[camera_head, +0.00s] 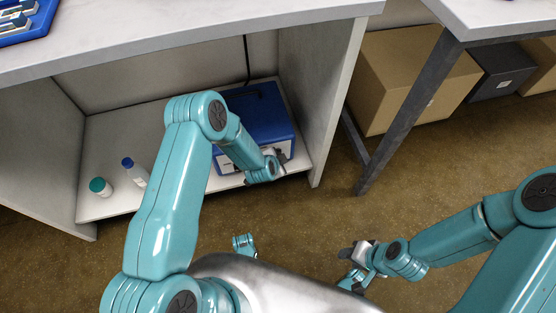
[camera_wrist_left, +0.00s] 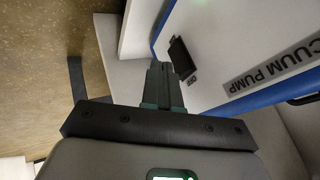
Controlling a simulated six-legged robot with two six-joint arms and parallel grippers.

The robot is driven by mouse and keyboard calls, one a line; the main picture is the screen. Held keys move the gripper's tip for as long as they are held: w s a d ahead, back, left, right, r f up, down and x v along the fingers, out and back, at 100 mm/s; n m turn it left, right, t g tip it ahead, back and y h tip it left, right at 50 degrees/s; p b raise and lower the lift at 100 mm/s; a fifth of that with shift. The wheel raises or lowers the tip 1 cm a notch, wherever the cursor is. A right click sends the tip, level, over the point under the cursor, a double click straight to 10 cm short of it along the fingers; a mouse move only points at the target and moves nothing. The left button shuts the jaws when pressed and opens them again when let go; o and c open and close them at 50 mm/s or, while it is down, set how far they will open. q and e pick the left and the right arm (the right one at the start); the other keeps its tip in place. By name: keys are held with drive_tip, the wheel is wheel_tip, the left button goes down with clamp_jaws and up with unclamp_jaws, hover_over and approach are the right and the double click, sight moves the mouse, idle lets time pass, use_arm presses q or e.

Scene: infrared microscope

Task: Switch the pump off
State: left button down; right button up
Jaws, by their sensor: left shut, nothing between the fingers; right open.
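The vacuum pump is a blue box (camera_head: 258,112) with a pale front, on the low shelf under the bench in the head view. In the left wrist view its white front (camera_wrist_left: 225,40) carries a "VACUUM PUMP" label. A black switch (camera_wrist_left: 182,57) is on that front, with a small label that seems to read "OFF". My left gripper (camera_head: 275,162) is at the pump's front, at its lower right. In the left wrist view its shut, empty fingers (camera_wrist_left: 158,75) are just beside the switch; I cannot tell whether they touch. My right gripper (camera_head: 347,266) is open and empty above the floor.
The bench's side panel (camera_head: 335,100) rises right of the pump. Cardboard boxes (camera_head: 400,75) sit under the other table. The floor between is clear.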

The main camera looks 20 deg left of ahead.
use_arm(q)
drive_tip(key=shift+w+a+r, duration=0.1)
drive_tip(key=shift+w+a, duration=0.15)
drive_tip(key=shift+w, duration=0.15)
drive_tip(key=shift+w, duration=0.1)
drive_tip(key=shift+w+a+r, duration=0.1)
drive_tip(key=shift+w+a, duration=0.1)
drive_tip(key=shift+w, duration=0.05)
drive_tip(key=shift+r, duration=0.15)
drive_tip(key=shift+r+p, duration=0.5)
drive_tip(key=shift+r, duration=0.2)
